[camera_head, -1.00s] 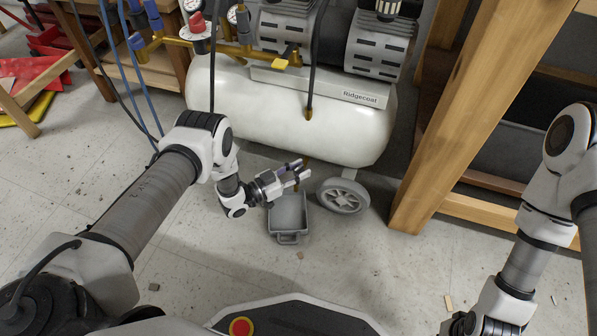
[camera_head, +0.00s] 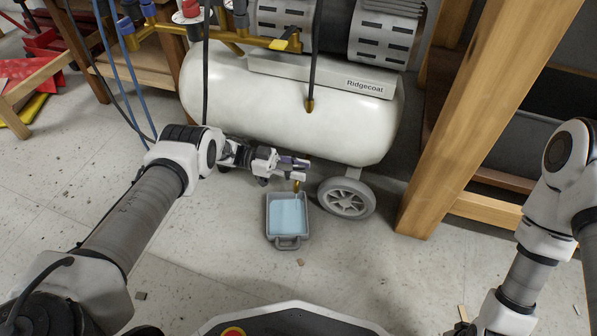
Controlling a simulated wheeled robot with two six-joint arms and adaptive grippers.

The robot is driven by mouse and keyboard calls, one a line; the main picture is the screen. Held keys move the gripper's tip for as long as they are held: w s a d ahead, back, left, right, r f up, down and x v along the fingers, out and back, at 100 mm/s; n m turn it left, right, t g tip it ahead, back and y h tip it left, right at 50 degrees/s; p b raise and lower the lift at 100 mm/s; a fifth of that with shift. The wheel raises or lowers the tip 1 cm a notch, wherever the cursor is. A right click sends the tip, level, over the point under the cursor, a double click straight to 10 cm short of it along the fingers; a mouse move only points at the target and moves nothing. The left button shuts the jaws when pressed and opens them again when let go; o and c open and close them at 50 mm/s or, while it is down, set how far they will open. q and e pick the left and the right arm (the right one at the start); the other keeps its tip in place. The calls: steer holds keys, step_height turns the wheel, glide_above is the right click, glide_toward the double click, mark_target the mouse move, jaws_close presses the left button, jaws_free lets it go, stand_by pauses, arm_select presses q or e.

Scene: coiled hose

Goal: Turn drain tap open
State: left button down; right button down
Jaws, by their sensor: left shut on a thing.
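The drain tap (camera_head: 297,186) is a small brass fitting under the white compressor tank (camera_head: 270,110). My left gripper (camera_head: 302,170) is shut on the tap, and its fingers hide the tap's upper part and handle. A grey drip tray (camera_head: 271,228) with a front handle sits on the floor just below. Light blue liquid (camera_head: 287,214) lies in the tray. Of my right arm, only links show at the right; its gripper is outside the picture.
A grey wheel (camera_head: 346,198) of the compressor stands right of the tap. A wooden bench leg (camera_head: 465,110) rises further right. Blue hoses (camera_head: 124,80) hang at the left.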

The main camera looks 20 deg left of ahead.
arm_select(q)
steer(key=shift+d+m+g, duration=0.1)
steer(key=shift+m+g, duration=0.3)
steer(key=shift+g, duration=0.3)
arm_select(e)
steer(key=shift+f, duration=0.1)
arm_select(q)
steer(key=c, duration=0.8)
jaws_free()
steer(key=shift+r+n+t, duration=0.1)
steer(key=shift+n+t, duration=0.2)
steer(key=shift+t, duration=0.2)
